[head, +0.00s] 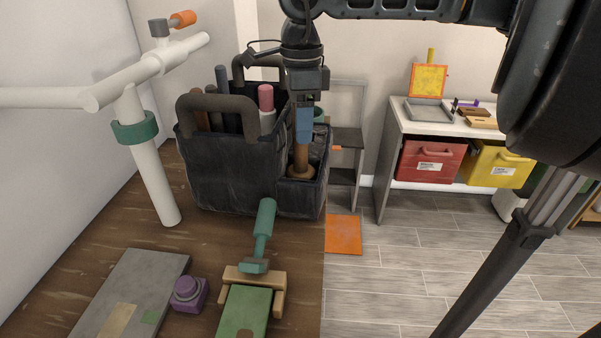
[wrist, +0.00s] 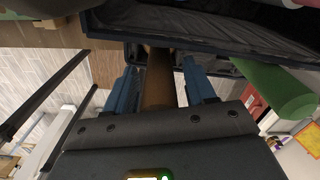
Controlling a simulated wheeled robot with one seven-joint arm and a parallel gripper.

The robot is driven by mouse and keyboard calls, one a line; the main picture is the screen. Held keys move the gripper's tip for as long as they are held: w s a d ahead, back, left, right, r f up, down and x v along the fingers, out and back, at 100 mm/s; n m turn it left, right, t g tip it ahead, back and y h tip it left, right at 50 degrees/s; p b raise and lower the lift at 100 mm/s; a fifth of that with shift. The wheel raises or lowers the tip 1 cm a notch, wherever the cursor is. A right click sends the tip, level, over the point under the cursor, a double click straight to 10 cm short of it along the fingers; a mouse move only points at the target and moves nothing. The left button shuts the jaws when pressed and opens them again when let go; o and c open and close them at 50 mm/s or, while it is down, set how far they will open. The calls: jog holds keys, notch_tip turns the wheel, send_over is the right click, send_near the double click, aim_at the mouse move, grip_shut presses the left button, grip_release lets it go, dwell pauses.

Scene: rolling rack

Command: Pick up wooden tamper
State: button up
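The wooden tamper (head: 301,160), brown with a wide round base, stands about upright in a right-hand compartment of the dark tool bag (head: 235,178). My gripper (head: 304,140) points down over it from above, with blue fingers. In the wrist view the tamper's brown handle (wrist: 158,82) lies between the two fingers of my gripper (wrist: 160,68). A narrow gap shows on each side, so the gripper looks open around the handle. Part of the tamper's upper handle is hidden behind the fingers in the head view.
Handles rise from the bag's left part. A green rod (head: 320,115) stands close behind my gripper and shows in the wrist view (wrist: 275,92). A green-handled tool (head: 264,228) and purple block (head: 188,294) lie on the wooden surface. White pipes (head: 150,165) stand left.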

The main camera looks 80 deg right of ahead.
grip_shut()
jog(key=shift+r, duration=0.1)
dwell(0.3)
